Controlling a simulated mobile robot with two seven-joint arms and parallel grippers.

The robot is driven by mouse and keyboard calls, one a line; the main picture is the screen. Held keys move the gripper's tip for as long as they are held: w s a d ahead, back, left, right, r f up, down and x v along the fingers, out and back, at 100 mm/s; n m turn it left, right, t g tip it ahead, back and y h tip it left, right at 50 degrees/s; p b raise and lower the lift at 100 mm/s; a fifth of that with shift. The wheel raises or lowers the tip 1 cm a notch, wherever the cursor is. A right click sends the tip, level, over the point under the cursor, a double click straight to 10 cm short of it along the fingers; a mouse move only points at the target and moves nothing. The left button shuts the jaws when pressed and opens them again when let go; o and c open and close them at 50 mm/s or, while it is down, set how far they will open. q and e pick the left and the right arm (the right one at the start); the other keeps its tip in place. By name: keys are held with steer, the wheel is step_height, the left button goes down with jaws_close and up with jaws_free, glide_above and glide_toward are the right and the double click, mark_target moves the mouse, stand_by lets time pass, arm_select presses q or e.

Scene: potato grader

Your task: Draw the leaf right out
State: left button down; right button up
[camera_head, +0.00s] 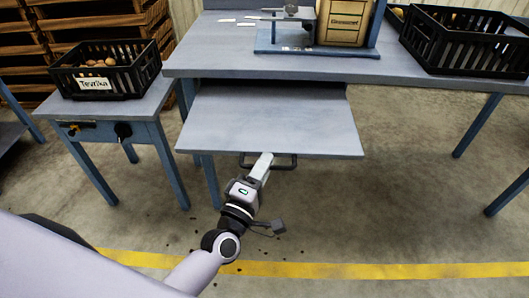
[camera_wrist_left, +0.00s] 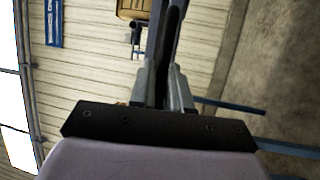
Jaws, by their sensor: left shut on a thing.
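The leaf (camera_head: 275,117) is a flat blue-grey board that stands out from under the front of the blue-grey table (camera_head: 300,67). A dark bar handle (camera_head: 284,166) is fixed at its front edge. My left gripper (camera_head: 264,160) is at this handle and shut on it. In the left wrist view the two fingers (camera_wrist_left: 166,92) close on a dark bar between them. How far the leaf still reaches under the table is hidden. My right gripper is in neither view.
A black crate marked Tevrika (camera_head: 107,72) stands on a small side table (camera_head: 108,104) at the left. Another black crate (camera_head: 462,42) and a blue stand (camera_head: 318,50) with a wooden box (camera_head: 343,22) are on the table.

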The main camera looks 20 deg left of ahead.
arm_select(q)
steer(key=s, duration=0.2)
steer(key=s+d+p, duration=0.1)
steer(key=s, duration=0.1)
steer(key=shift+s+d+f, duration=0.1)
steer(key=shift+s+d, duration=0.05)
steer(key=shift+s, duration=0.1)
steer(key=c, duration=1.3)
jaws_free()
steer(key=shift+o, duration=0.7)
steer(key=shift+s, duration=0.15)
